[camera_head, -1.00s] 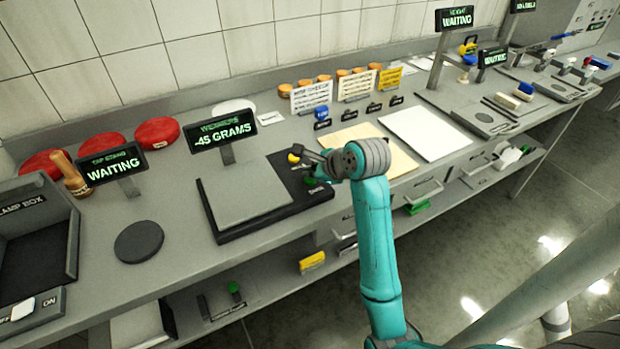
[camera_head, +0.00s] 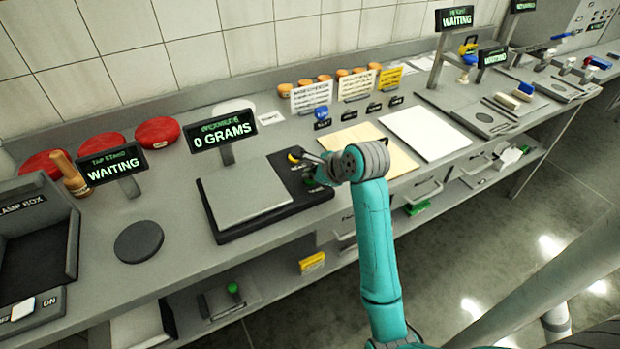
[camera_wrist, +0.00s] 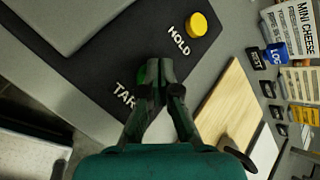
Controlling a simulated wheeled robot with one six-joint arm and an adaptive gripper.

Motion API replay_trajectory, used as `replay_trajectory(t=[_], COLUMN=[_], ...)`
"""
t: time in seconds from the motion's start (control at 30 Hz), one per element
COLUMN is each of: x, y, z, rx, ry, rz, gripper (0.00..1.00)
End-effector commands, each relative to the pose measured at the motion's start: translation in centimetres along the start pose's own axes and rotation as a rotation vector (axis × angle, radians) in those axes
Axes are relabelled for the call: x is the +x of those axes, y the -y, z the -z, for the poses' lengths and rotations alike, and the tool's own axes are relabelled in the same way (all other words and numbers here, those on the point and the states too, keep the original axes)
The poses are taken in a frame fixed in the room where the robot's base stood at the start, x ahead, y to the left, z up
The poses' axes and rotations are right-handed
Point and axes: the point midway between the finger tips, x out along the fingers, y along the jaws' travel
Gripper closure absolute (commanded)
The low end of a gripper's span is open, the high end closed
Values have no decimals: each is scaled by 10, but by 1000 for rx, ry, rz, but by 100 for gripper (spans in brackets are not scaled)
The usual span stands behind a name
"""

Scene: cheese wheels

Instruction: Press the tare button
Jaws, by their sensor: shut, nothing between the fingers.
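The scale has a grey plate (camera_head: 252,194) on a black base (camera_head: 216,231), with nothing on the plate. Its display (camera_head: 222,132) reads 0 GRAMS. The green tare button shows at the base's right end in the wrist view (camera_wrist: 142,76), beside the partly covered TARE label (camera_wrist: 124,97). My gripper (camera_wrist: 159,68) is shut and empty, with its fingertips over the green button and hiding most of it. I cannot tell whether they touch it. The yellow HOLD button (camera_wrist: 196,24) sits farther along the base, clear of the fingers.
A wooden board (camera_head: 396,158) and a white board (camera_head: 425,134) lie right of the scale. A round dark pad (camera_head: 138,242) and a display reading WAITING (camera_head: 112,164) are to its left. Red cheese wheels (camera_head: 157,132) stand along the wall.

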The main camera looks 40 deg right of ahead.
Motion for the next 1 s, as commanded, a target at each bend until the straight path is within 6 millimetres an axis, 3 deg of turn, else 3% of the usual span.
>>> replay_trajectory(t=[1.0], x=[-11], y=[8], z=[-8], rx=[0], ry=[0], rz=[0], gripper=[100])
